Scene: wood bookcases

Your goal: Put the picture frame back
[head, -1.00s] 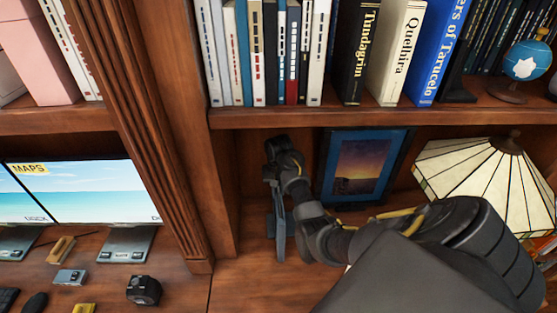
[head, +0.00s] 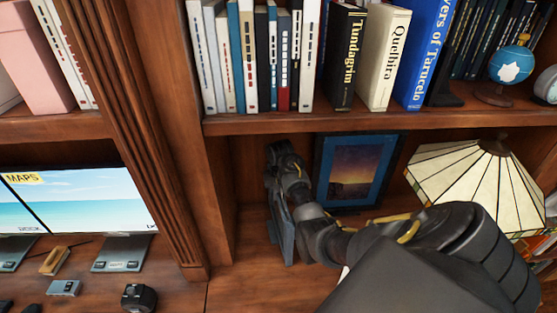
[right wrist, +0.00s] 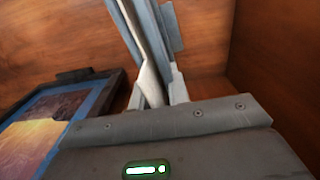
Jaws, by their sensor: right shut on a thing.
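My right gripper (head: 277,188) is inside the shelf compartment, left of the middle, and is shut on a thin grey picture frame (head: 284,236). The held frame is upright and nearly edge-on to the head camera, with its lower edge close to the shelf board; I cannot tell if it touches. In the right wrist view the held frame (right wrist: 148,38) rises between the fingers (right wrist: 157,92). Its picture side is hidden. My left gripper is not in view.
Another frame with a sunset picture and blue border (head: 355,172) stands right of my gripper at the back. A stained-glass lamp (head: 475,185) is farther right. Books (head: 300,60) fill the shelf above. A wooden divider (head: 150,130) is left. Shelf board (head: 245,265) is bare in front.

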